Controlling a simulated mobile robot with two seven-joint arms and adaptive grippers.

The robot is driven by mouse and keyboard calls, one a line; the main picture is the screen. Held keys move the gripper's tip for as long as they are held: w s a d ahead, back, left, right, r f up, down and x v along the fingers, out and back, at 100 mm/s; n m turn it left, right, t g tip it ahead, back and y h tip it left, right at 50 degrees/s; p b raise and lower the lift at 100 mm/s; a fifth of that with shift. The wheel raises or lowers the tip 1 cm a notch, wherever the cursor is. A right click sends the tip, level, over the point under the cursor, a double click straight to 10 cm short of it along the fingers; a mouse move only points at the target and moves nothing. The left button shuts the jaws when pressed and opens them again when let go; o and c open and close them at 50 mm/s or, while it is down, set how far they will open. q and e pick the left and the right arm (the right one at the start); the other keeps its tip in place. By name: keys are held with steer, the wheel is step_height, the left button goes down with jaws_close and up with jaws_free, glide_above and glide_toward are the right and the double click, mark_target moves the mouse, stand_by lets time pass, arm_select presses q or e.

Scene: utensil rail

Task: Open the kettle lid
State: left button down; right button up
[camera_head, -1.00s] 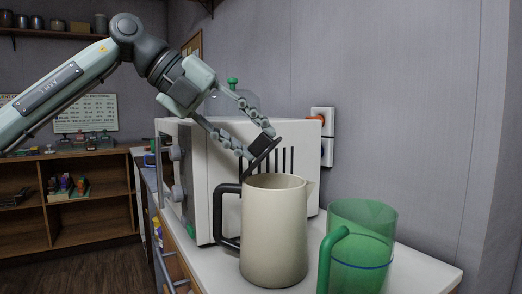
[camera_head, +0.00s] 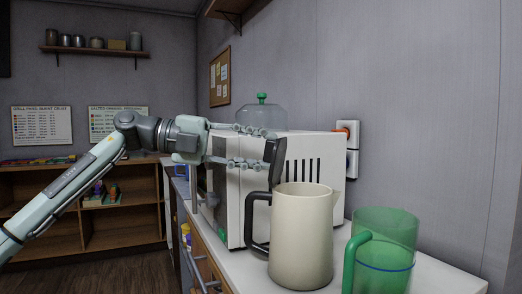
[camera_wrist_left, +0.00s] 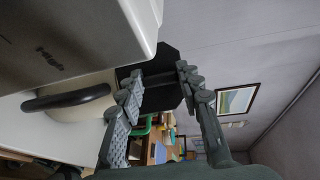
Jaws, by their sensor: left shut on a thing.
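The cream kettle (camera_head: 302,240) stands upright on the counter, its black handle (camera_head: 257,225) to the left. Its dark lid (camera_head: 277,160) stands nearly upright, close to edge-on, above the handle side of the rim. My left gripper (camera_head: 268,150) reaches in level from the left, its fingers shut on the lid's dark knob part. In the left wrist view the dark lid (camera_wrist_left: 155,85) lies between the fingertips, with part of the kettle (camera_wrist_left: 85,108) beside it. The lid's hinge is not clearly visible. My right gripper is not in view.
A white microwave (camera_head: 235,205) stands just behind the kettle, with a clear dome (camera_head: 262,116) on top. A green transparent pitcher (camera_head: 386,255) stands to the right, near the kettle. A wall socket (camera_head: 348,160) is behind. Little counter is free.

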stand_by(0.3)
arm_select(q)
steer(key=c, duration=1)
jaws_free()
steer(key=shift+a, duration=0.15)
steer(key=a+r, duration=0.1)
steer(key=a, duration=1)
steer(key=shift+s+a+r, duration=0.25)
steer(key=shift+s+r, duration=0.05)
steer(key=shift+r, duration=0.1)
